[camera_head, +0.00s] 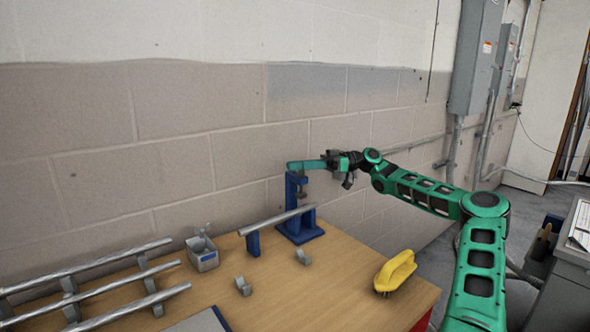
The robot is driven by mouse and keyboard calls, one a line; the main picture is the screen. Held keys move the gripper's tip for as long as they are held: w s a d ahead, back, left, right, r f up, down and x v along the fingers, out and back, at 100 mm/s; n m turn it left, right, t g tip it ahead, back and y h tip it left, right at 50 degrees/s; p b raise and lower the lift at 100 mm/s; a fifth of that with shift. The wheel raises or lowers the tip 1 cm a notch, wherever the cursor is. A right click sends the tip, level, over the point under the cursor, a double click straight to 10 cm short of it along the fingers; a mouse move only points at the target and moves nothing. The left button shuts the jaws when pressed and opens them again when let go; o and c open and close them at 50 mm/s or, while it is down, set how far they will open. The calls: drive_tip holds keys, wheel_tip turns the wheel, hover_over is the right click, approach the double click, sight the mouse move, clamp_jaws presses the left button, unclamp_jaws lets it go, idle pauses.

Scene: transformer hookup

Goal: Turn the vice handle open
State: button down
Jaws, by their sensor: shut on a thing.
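The blue vice (291,192) stands upright on the wooden table near the wall. Its green handle (303,165) lies about level across the top and points right. My gripper (327,161) is at the handle's right end and is shut on it; the fingertips are small and hard to make out. A grey metal pipe (275,219) runs level from a blue support (253,244) on the left to the vice. The vice jaws are too small to tell how tightly they sit on the pipe.
The wooden table (310,295) has clear room in front. A yellow handled tool (396,271) lies at its right edge. A grey bin (203,253), small grey clips (243,286) and a rack of pipes (98,284) are to the left. The block wall (170,110) is close behind.

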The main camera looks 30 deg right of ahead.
drive_tip(key=shift+r+n+g, duration=0.1)
drive_tip(key=shift+n+g, duration=0.7)
drive_tip(key=shift+g, duration=0.3)
drive_tip(key=shift+s+g, duration=0.1)
drive_tip(key=shift+g, duration=0.2)
drive_tip(key=c, duration=1.8)
unclamp_jaws()
drive_tip(key=shift+s, duration=0.1)
drive_tip(key=d, duration=1.1)
drive_tip(key=shift+s, duration=0.2)
drive_tip(key=shift+a, duration=0.1)
